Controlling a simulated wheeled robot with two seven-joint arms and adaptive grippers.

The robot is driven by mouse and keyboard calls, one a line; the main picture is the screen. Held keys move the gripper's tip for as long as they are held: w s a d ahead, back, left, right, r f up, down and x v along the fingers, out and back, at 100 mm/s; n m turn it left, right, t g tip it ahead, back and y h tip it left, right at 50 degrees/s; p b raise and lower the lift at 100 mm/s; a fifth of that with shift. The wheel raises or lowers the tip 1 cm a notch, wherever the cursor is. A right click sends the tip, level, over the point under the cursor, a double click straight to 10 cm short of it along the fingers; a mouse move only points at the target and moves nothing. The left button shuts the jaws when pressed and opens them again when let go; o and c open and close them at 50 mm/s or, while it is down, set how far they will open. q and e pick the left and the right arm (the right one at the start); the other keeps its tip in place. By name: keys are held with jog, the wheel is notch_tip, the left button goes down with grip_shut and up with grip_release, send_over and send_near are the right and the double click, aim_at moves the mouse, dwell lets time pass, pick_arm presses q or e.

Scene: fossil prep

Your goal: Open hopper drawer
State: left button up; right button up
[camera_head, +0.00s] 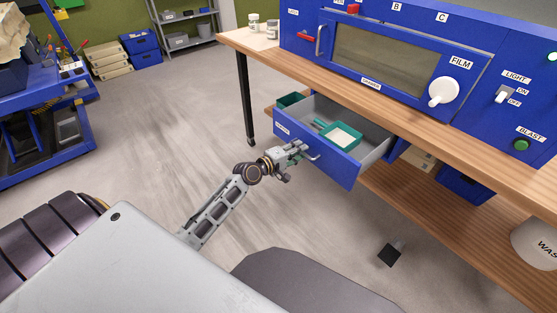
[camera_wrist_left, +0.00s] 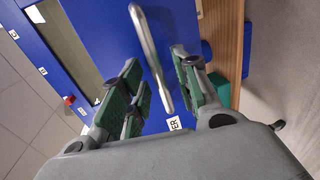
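The hopper drawer (camera_head: 342,166) is a blue-fronted grey drawer under the wooden bench, pulled out with its inside showing. A teal tray (camera_head: 358,144) with pale contents lies in it. My left gripper (camera_head: 303,150) is at the drawer front, by the metal handle (camera_head: 313,157). In the left wrist view, the handle (camera_wrist_left: 150,55) runs between the spread green-padded fingers (camera_wrist_left: 160,92), with gaps visible on both sides. The drawer label is partly hidden there by the gripper. My right gripper is not in view.
The wooden bench (camera_head: 262,47) carries a blue cabinet (camera_head: 410,25) with a window and knob. A lower shelf (camera_head: 420,215) holds a blue bin (camera_head: 465,187). A blue cart (camera_head: 40,150) stands at left. The floor left of the drawer is clear.

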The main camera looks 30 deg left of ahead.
pick_arm(q)
jog(key=v, duration=1)
jog(key=shift+s, duration=0.35)
jog(key=shift+r, duration=0.1)
dwell(0.7)
